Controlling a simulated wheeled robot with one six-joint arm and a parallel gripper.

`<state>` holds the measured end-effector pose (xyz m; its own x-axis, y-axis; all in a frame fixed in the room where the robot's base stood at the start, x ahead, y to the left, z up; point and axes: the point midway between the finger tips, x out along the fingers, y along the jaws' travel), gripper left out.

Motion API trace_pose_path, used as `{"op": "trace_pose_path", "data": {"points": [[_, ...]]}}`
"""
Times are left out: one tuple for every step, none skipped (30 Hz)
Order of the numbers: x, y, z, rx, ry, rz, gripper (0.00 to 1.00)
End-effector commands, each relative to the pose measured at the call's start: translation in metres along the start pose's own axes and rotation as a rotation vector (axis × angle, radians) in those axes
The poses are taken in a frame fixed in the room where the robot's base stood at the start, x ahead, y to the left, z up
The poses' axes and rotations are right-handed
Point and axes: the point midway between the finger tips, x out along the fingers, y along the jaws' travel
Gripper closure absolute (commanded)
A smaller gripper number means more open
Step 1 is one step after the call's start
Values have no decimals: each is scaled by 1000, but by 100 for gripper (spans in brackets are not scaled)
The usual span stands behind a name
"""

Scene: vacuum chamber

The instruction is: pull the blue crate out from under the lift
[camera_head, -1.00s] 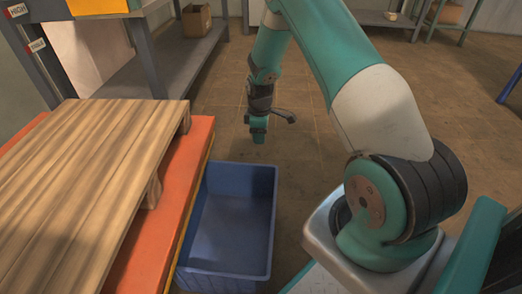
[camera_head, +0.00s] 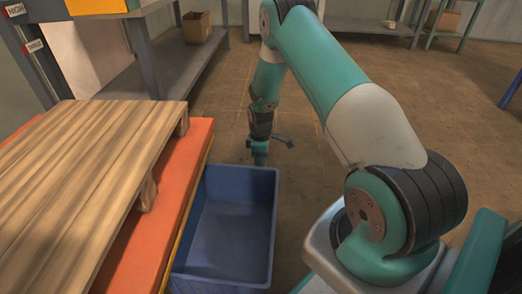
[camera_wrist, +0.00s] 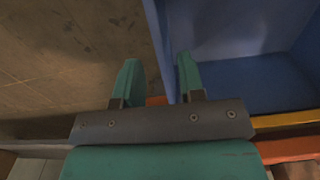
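The blue crate (camera_head: 235,225) stands on the floor against the right side of the orange lift (camera_head: 180,180). Its open top mostly shows in the head view; its left side is partly hidden by the lift. My gripper (camera_head: 260,160) points down at the crate's far rim, near the far right corner. In the wrist view, my gripper (camera_wrist: 158,62) has its fingers apart, with the wall of the blue crate (camera_wrist: 157,40) between them in the picture. One finger appears outside the crate and the other over its inside. I cannot tell whether either touches the wall.
A wooden pallet (camera_head: 85,165) lies on the lift. A grey shelf (camera_head: 170,70) with a cardboard box (camera_head: 197,27) stands behind it. The brown floor (camera_head: 400,90) beyond and right of the crate is mostly open.

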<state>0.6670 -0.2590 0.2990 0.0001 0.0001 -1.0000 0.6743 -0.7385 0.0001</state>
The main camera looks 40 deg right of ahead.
Motion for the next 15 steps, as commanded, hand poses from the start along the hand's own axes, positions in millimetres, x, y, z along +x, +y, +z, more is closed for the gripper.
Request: {"op": "trace_pose_path", "data": {"points": [[16, 0, 0, 0, -1, -2, 64], [22, 0, 0, 0, -1, -2, 64], [30, -1, 0, 0, -1, -3, 64], [36, -1, 0, 0, -1, -2, 64], [42, 0, 0, 0, -1, -1, 64], [49, 0, 0, 0, -1, -1, 64], [54, 0, 0, 0, -1, -1, 64], [58, 0, 0, 0, 0, -1, 64], [64, 0, 0, 0, -1, -1, 64], [68, 0, 0, 0, -1, -1, 64], [72, 0, 0, 0, -1, -1, 64], [75, 0, 0, 0, 0, -1, 64], [78, 0, 0, 0, 0, -1, 64], [80, 0, 0, 0, 0, 0, 64], [82, 0, 0, 0, 0, 0, 64]]}}
